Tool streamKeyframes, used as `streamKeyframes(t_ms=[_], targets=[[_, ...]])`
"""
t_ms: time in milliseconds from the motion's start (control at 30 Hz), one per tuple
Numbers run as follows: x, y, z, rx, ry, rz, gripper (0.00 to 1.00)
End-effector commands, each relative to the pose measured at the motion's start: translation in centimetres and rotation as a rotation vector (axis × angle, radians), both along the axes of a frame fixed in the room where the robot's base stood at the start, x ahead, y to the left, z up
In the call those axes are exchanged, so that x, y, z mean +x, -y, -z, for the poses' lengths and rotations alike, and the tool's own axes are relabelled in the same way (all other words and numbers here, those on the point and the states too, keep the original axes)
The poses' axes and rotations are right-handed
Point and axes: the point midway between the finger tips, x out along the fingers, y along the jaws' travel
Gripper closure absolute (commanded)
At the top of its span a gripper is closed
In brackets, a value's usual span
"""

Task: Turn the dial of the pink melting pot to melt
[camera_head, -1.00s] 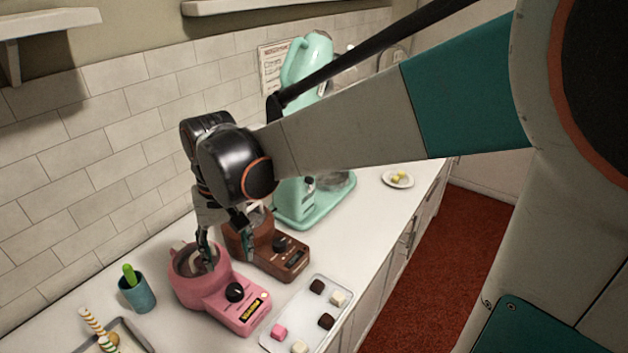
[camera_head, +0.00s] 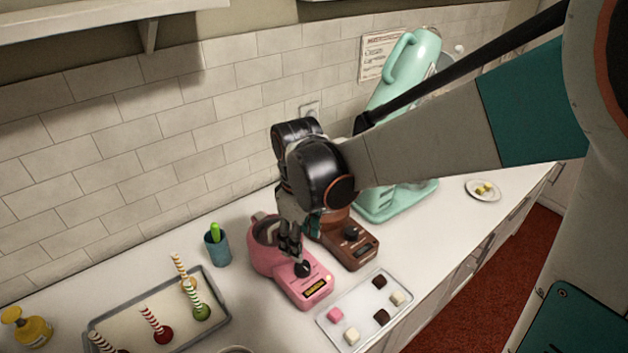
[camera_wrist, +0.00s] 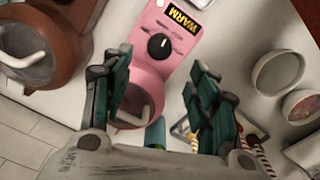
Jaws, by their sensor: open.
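The pink melting pot (camera_head: 290,283) stands on the white counter with its round bowl toward the wall. Its black dial (camera_head: 302,269) sits on the sloped front, partly behind my fingers in the head view. In the wrist view the dial (camera_wrist: 161,46) is clear, with a white pointer line, and the yellow display (camera_wrist: 172,19) reads WARM. My gripper (camera_head: 291,248) hangs over the pot, pointing down. In the wrist view its fingers (camera_wrist: 160,85) are spread apart with nothing between them, and the dial lies beyond the tips. I cannot tell the exact height above the dial.
A brown melting pot (camera_head: 350,252) stands close on the right. A tray of sweets (camera_head: 345,305) lies in front. A blue cup (camera_head: 217,250) and a tray of striped sticks (camera_head: 222,318) are on the left. A mint mixer (camera_head: 405,200) stands behind right.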

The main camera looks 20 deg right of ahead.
Motion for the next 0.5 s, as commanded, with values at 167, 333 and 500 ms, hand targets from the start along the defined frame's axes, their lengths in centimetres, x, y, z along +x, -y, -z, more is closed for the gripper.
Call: streamKeyframes(t_ms=[167,333,500], targets=[[0.0,0.0,3.9,0.000,0.000,0.001,0.46],[0.0,0.0,6.8,0.000,0.000,0.001,0.46],[0.0,0.0,8.5,0.000,0.000,0.002,0.46]])
